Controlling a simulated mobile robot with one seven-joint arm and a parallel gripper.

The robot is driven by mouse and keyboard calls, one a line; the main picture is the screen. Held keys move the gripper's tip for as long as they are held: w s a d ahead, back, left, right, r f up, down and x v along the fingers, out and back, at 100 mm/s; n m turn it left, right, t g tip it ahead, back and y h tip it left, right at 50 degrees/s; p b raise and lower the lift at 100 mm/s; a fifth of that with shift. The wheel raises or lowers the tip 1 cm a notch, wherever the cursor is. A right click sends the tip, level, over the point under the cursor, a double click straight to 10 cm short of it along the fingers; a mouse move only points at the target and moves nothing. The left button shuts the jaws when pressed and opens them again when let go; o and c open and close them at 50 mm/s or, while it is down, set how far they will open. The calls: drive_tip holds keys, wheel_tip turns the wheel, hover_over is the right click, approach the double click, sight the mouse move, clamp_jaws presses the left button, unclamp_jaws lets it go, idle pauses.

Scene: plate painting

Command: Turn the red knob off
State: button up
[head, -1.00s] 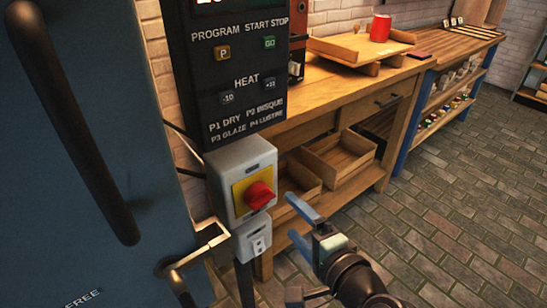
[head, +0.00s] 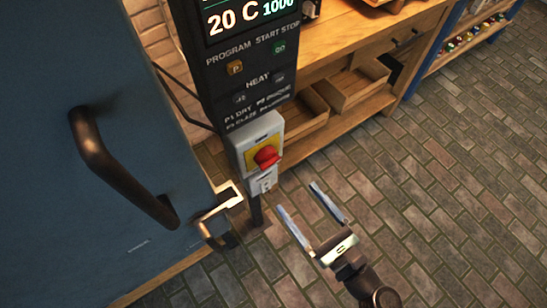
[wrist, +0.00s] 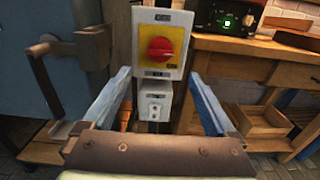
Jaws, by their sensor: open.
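The red knob (head: 266,156) sits on a yellow plate on a grey switch box (head: 245,138), below the black control panel. In the wrist view the red knob (wrist: 161,50) is above centre, seen face on, with its grip bar roughly level. My gripper (head: 296,203) is open and empty, its two blue fingers pointing up and left toward the box. It is apart from the knob, to its lower right in the head view. In the wrist view the fingers (wrist: 160,75) stand wide on either side of the box, below the knob's height.
A small grey socket box (wrist: 154,105) is just under the switch box. The blue kiln door with its dark handle (head: 120,170) is at the left, with a metal latch (head: 222,205) near the post. A wooden bench (head: 340,45) stands behind. The brick floor at right is clear.

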sight(268, 159)
drive_tip(key=x, duration=1.1)
drive_tip(key=shift+s, duration=0.1)
drive_tip(key=c, duration=1.3)
